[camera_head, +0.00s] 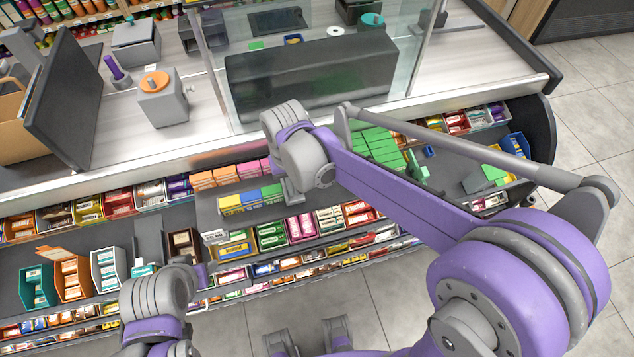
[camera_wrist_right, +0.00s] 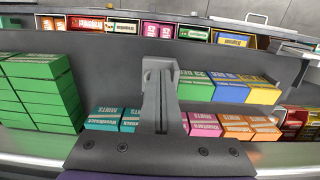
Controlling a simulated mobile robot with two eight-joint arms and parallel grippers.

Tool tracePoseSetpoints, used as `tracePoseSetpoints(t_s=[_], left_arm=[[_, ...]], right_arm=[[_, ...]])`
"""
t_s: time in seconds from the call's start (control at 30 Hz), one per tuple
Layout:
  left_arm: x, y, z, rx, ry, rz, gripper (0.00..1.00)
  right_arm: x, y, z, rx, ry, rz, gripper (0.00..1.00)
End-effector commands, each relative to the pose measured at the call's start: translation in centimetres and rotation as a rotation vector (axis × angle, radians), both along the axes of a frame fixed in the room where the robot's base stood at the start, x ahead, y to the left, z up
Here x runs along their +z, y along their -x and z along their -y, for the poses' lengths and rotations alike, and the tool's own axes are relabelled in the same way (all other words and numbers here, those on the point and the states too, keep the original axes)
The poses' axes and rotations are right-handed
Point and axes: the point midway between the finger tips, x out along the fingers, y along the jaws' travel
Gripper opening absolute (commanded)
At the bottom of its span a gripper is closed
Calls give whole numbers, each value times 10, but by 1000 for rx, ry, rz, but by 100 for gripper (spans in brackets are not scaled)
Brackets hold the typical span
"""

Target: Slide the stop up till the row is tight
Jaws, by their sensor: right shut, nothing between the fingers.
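On the raised shelf, a row of green, blue and yellow boxes (camera_head: 250,199) lies in front of a row of pink and orange boxes (camera_head: 230,173). The right wrist view shows the front row (camera_wrist_right: 230,90) and the orange and pink row (camera_wrist_right: 235,127). My right gripper (camera_head: 292,192) is shut and empty, beside the green end of the front row; its fingers (camera_wrist_right: 160,72) also show in the right wrist view. I cannot tell whether they touch a box. I cannot make out the stop; the gripper may hide it. My left gripper (camera_head: 201,274) is mostly hidden behind its wrist.
Stacked green boxes (camera_head: 378,146) stand right of my right gripper; teal boxes (camera_wrist_right: 112,119) lie in the wrist view. A glass screen (camera_head: 310,60) rises from the counter behind. Bins of candy (camera_head: 300,228) line the shelf below. The grey floor (camera_head: 400,300) in front is clear.

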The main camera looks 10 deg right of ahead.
Motion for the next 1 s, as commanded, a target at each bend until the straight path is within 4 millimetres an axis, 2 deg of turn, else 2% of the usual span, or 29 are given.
tracePoseSetpoints(t_s=[0.37,1.0], left_arm=[[3,-1,0,0,0,2,50],[42,-13,0,0,0,24,50]], right_arm=[[4,0,8,0,0,0,0],[56,-1,7,0,0,2,0]])
